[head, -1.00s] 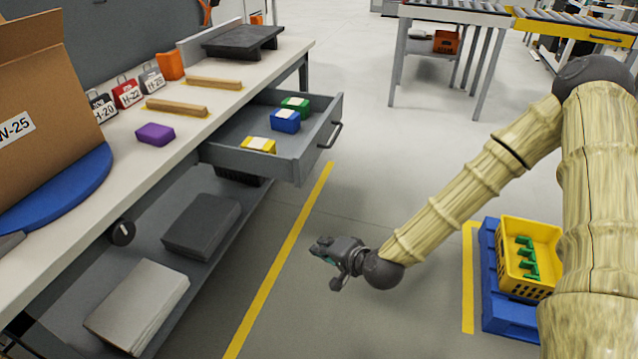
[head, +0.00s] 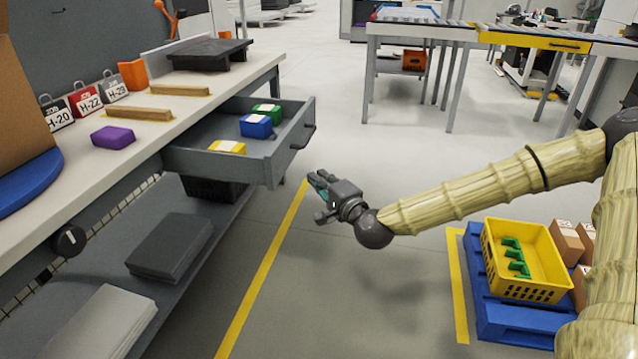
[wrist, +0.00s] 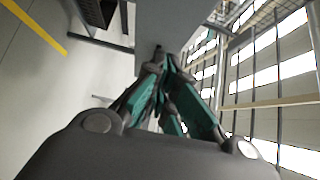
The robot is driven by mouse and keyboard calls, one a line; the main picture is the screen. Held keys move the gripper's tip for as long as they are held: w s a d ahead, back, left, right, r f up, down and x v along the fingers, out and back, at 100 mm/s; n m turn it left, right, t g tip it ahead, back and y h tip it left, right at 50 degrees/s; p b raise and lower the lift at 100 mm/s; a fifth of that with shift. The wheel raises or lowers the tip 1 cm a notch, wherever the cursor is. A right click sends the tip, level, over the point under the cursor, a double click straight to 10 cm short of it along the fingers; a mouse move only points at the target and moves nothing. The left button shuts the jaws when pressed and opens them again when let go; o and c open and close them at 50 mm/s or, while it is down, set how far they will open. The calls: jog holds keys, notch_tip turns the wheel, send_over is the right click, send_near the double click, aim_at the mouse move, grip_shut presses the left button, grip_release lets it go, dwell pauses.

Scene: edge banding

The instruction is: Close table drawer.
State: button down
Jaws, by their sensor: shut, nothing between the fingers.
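The table drawer (head: 283,157) is grey and pulled out from under the workbench (head: 221,101). It holds a green block (head: 267,112), a blue block (head: 256,126) and a yellow block (head: 227,147). A dark handle (head: 303,136) is on its front face. My gripper (head: 316,182) is shut and empty, in front of the drawer and lower than its handle in the head view. In the wrist view, the fingers (wrist: 165,62) are together, pointing toward a grey panel (wrist: 163,22), likely the drawer front. I cannot tell whether they touch it.
On the bench top are a purple block (head: 113,136), wooden strips (head: 140,113) and a dark stand (head: 209,53). A lower shelf holds dark and pale slabs. A yellow crate (head: 527,259) on a blue pallet (head: 508,330) stands at the right. The floor between is clear.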

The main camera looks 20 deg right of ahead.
jog(key=b, duration=0.1)
send_near(284, 157)
jog(key=w+d, duration=0.2)
jog(key=w, duration=0.1)
jog(key=shift+w+a, duration=0.35)
jog(key=shift+a, duration=0.3)
jog(key=shift+w+a, duration=0.35)
jog(key=shift+a, duration=0.35)
jog(key=shift+a, duration=0.1)
